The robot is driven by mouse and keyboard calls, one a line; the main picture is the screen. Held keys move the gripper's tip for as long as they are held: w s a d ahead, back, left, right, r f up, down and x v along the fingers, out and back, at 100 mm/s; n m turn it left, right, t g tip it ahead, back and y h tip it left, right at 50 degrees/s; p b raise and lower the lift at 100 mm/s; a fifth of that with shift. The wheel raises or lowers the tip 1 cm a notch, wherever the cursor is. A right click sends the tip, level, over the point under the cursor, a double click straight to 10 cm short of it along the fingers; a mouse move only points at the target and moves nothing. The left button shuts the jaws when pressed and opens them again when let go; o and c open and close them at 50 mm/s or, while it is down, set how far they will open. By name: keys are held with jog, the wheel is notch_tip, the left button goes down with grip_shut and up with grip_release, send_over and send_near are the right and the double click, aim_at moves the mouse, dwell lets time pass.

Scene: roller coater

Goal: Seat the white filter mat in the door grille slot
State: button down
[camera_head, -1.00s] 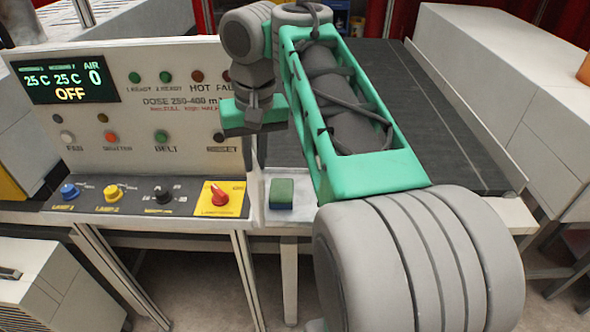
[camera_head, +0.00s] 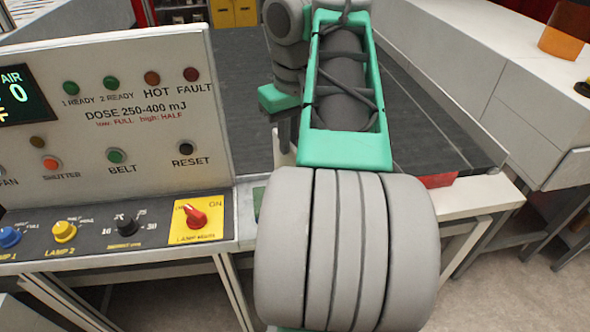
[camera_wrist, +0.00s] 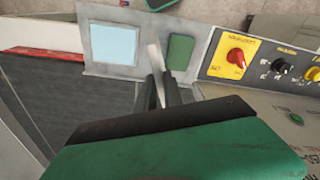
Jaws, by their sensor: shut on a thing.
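My gripper (camera_wrist: 162,88) is shut on a thin white piece (camera_wrist: 155,58), seen nearly edge-on between the dark fingers in the wrist view. It appears to be the white filter mat. It is held above the front ledge, between a pale blue square and a green pad. In the head view the gripper (camera_head: 284,132) hangs just right of the control panel, partly hidden by my arm. A pale sliver (camera_head: 284,157) shows below the fingers. I cannot make out the door grille slot in either current view.
The control panel (camera_head: 130,105) stands close on the left, with a red knob (camera_head: 196,217) near the ledge. The pale blue square (camera_wrist: 114,44) and green pad (camera_wrist: 181,52) lie on the ledge. A dark conveyor belt (camera_head: 420,130) runs behind. White cabinets (camera_head: 500,85) stand right; floor is open at lower right.

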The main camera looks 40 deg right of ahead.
aim_at(280, 160)
jog(key=f+b, duration=0.1)
jog(key=d+f+b, duration=0.1)
jog(key=f, duration=0.1)
jog(key=f+b, duration=0.1)
jog(key=f, duration=0.1)
jog(key=shift+d+b, duration=0.3)
jog(key=shift+b, duration=0.1)
jog(key=c, duration=1.9)
grip_release()
jog(key=o, duration=0.4)
jog(key=shift+o, duration=0.2)
jog(key=shift+r, duration=0.1)
